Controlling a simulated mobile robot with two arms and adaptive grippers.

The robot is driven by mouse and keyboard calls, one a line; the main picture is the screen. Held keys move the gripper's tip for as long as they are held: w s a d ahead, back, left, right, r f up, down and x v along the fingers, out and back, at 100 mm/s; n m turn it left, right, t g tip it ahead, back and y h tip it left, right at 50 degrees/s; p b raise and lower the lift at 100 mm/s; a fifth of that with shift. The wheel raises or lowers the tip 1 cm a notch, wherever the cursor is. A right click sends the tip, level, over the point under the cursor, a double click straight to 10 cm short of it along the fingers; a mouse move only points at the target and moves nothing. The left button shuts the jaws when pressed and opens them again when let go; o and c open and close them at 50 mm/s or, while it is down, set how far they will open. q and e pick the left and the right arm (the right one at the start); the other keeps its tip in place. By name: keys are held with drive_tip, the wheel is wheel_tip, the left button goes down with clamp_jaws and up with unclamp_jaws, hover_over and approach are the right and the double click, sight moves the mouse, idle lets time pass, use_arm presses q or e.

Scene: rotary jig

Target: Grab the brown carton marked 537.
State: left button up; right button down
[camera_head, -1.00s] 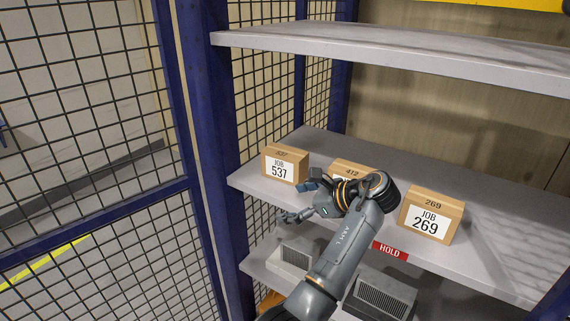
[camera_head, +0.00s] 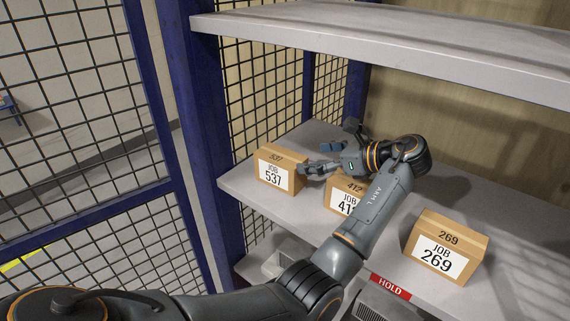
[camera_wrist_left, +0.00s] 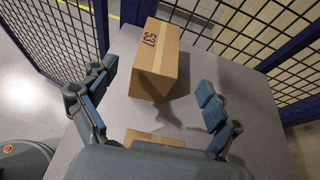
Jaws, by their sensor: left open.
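The brown carton marked 537 (camera_head: 279,169) stands at the left end of the middle shelf, its white JOB 537 label facing front. My left gripper (camera_head: 317,158) is open and empty just to its right, above the shelf, its lower finger overlapping the carton's right edge in the head view. In the left wrist view the carton (camera_wrist_left: 152,62) lies ahead, between the lines of the two spread finger pairs (camera_wrist_left: 157,78). I cannot tell whether a finger touches it. My right gripper is not in view.
Carton 412 (camera_head: 343,195) stands right beside 537, partly hidden by my left arm. Carton 269 (camera_head: 446,247) stands farther right, near a red HOLD tag (camera_head: 390,286). A blue post (camera_head: 208,150) and wire mesh bound the shelf's left end; an upper shelf (camera_head: 400,45) hangs above.

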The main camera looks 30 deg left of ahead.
sight(281, 154)
use_arm(q)
drive_tip(key=x, duration=0.4)
drive_tip(key=shift+s+a+p, duration=0.3)
drive_tip(key=shift+a+p, duration=0.1)
drive_tip(key=shift+a, duration=0.05)
drive_tip(key=shift+w+a+f, duration=0.1)
drive_tip(key=shift+a+f, duration=0.1)
drive_tip(key=shift+a, duration=0.05)
drive_tip(key=shift+w+a, duration=0.1)
drive_tip(key=shift+a, duration=0.05)
drive_tip(key=x, duration=0.1)
drive_tip(key=p+x, duration=0.1)
drive_tip(key=x, duration=0.1)
drive_tip(key=p+x, duration=0.1)
drive_tip(key=shift+a+r, duration=0.2)
drive_tip(key=shift+a, duration=0.15)
drive_tip(key=shift+w+a+f, duration=0.1)
drive_tip(key=shift+a+f, duration=0.15)
drive_tip(key=shift+a, duration=0.05)
drive_tip(key=shift+d, duration=0.1)
drive_tip(key=shift+c, duration=0.4)
drive_tip(key=shift+r, duration=0.1)
drive_tip(key=c, duration=1.4)
drive_tip(key=shift+c, duration=0.9)
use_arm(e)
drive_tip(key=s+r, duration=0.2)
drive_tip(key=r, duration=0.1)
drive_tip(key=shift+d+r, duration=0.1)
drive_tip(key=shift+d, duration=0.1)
